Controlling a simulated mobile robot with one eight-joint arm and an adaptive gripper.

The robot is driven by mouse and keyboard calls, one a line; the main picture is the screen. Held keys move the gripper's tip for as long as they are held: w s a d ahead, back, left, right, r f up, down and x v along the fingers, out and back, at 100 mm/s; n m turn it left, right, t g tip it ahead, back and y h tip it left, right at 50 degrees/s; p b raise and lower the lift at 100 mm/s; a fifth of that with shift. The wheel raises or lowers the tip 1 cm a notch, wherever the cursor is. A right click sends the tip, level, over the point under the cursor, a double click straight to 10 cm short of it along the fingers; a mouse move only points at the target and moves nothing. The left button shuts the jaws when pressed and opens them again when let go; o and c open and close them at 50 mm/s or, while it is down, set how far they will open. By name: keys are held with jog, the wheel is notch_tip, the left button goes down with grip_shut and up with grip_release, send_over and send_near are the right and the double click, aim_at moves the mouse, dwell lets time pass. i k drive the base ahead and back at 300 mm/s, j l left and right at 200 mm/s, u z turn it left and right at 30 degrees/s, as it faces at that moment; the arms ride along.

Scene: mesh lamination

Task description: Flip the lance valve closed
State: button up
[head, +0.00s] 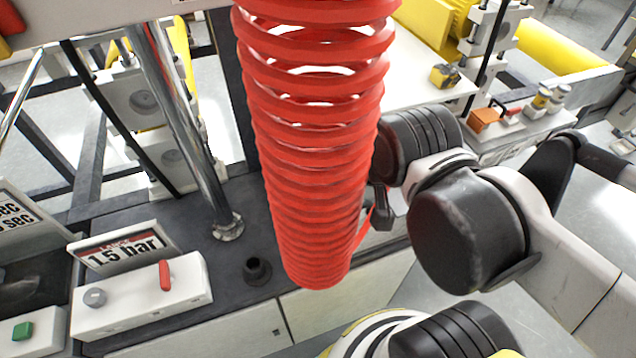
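A white valve box (140,308) stands at the lower left of the head view, below a sign (124,250) reading "1.5 bar". The smaller line above that reading is too blurred to be sure of. A red lever (165,275) stands about upright on the box and looks like the lance valve handle. My gripper (378,214) is at the centre right, apart from the box and to its right. The red coiled hose hides much of it, so its fingers and whether it holds anything cannot be made out.
The large red coiled hose (315,150) hangs between my gripper and the valve box. A metal post (180,130) rises behind the box. A small black cup-like holder (257,270) stands on the dark bench top. A green button (22,331) is at the far left.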

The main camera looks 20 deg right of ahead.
aim_at(166, 280)
jog(key=j+u, duration=0.1)
jog(key=u, duration=1.4)
